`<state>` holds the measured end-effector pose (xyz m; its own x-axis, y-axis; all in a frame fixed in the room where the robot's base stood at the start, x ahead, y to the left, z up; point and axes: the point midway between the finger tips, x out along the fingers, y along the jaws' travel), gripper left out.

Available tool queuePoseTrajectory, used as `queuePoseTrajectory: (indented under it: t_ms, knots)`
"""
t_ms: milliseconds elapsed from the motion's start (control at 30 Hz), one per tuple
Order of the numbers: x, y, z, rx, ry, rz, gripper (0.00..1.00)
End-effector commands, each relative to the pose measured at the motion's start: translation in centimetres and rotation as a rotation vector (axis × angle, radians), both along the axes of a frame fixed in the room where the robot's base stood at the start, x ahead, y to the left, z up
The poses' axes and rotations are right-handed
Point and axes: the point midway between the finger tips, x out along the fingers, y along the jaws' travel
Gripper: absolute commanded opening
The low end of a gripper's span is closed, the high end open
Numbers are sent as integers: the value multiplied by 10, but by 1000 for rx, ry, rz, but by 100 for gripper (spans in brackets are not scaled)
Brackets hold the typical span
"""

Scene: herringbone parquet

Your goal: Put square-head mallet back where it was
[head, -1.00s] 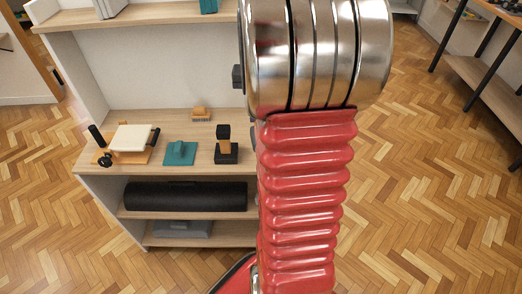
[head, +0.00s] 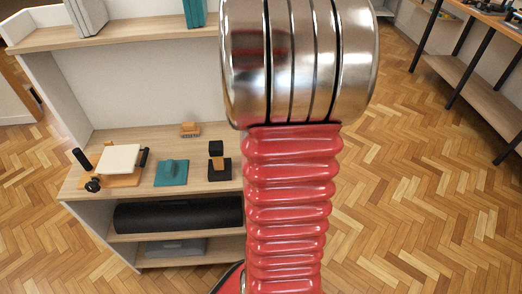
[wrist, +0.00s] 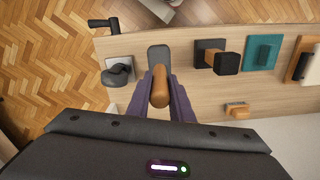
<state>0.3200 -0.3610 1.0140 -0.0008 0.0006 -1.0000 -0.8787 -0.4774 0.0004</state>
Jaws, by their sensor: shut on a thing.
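My gripper (wrist: 160,95) is in the wrist view, with its purple fingers shut on the wooden handle (wrist: 160,86) of the square-head mallet. The handle points toward the camera. A dark grey rounded block (wrist: 159,56) shows just beyond it and appears to be the mallet's head. I cannot tell whether it touches the wooden shelf top (wrist: 185,105) below. In the head view my arm hides the gripper and the mallet.
On the shelf top (head: 130,198) stand a black-headed block on a black base (head: 219,171), a teal block (head: 171,173), a white pad (head: 118,158) and a small wooden block (head: 189,130). A grey rounded object (wrist: 117,72) is left of the mallet in the wrist view.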

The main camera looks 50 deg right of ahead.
Motion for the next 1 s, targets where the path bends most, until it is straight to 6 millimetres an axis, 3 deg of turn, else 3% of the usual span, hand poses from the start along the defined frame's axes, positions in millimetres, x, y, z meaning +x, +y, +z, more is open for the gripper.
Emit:
queuePoseTrajectory:
  t_ms: [200, 667, 1000]
  knots:
    - [0, 0, -33, 1, 0, -1, 0]
    - [0, -1, -42, -1, 0, -2, 0]
    - [-1, -1, -76, 1, 0, -2, 0]
